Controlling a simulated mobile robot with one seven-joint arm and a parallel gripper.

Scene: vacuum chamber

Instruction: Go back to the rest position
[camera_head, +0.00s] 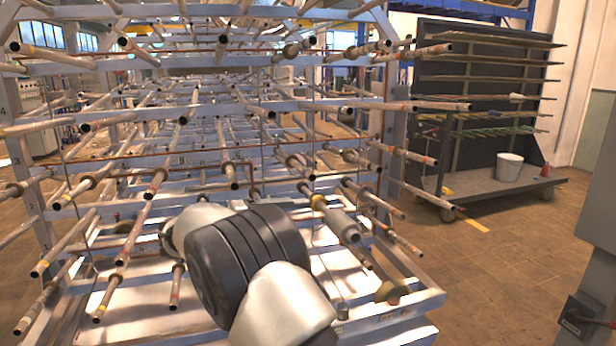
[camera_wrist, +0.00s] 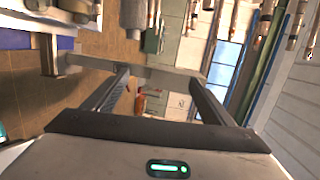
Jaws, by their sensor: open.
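My gripper (camera_wrist: 160,80) shows in the wrist view with its two dark fingers apart and nothing held between them. A pale grey bar (camera_wrist: 150,75) runs across the picture close to the fingertips; I cannot tell whether they touch it. In the head view my white and black arm reaches over the near lower part of a metal rack (camera_head: 230,108), and the gripper itself does not show there.
The rack carries many rods that stick out towards me, several close around my arm. A dark wheeled cart (camera_head: 480,185) with shelves stands at the right, with a white bucket (camera_head: 509,167) on it. The brown floor (camera_head: 500,260) at the right is clear. A grey cabinet (camera_head: 597,190) borders the right edge.

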